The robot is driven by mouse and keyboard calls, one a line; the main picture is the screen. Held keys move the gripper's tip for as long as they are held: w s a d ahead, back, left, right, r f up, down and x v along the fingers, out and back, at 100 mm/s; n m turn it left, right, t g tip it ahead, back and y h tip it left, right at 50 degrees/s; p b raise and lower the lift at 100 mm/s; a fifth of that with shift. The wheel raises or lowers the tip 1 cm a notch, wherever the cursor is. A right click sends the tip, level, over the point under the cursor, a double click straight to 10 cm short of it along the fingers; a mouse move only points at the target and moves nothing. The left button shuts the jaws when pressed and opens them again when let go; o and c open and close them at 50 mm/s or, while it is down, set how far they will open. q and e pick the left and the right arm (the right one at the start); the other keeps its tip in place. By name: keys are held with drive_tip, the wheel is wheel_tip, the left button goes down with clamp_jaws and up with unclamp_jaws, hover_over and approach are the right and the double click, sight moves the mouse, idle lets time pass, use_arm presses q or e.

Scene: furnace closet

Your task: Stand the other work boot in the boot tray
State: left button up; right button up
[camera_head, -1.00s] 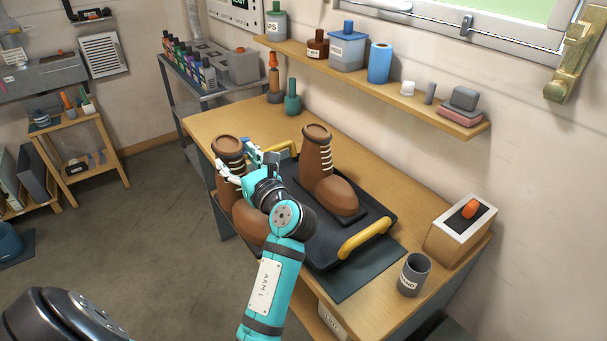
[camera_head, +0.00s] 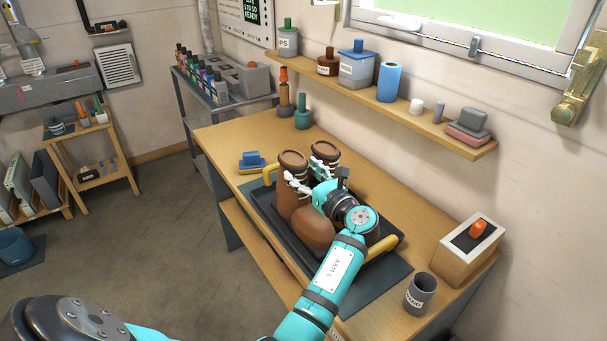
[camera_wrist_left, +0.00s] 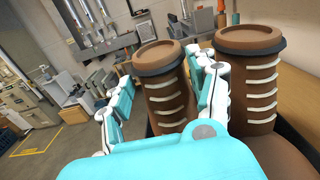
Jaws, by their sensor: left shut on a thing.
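My left gripper (camera_head: 318,190) is shut on the upper shaft of a brown work boot (camera_head: 291,195) with pale laces. This boot is upright over the left part of the black boot tray (camera_head: 278,238); I cannot tell whether its sole touches the tray floor. The other brown boot (camera_head: 325,152) stands upright in the tray, close beside it on the right, its lower part hidden by my gripper and arm. In the left wrist view the held boot (camera_wrist_left: 163,95) is between my fingers, and the other boot (camera_wrist_left: 252,80) is just right of them. My right gripper is not in view.
The tray has yellow handles (camera_head: 382,247) and lies on a dark mat on the wooden bench (camera_head: 225,140). A blue brush (camera_head: 252,160) lies behind it at left. A grey cup (camera_head: 420,293) and a box (camera_head: 468,248) stand at right. A loaded shelf (camera_head: 450,135) hangs above.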

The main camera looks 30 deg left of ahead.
use_arm(q)
drive_tip(key=shift+f, duration=0.3)
drive_tip(key=o, duration=1.7)
drive_tip(key=shift+f, duration=0.1)
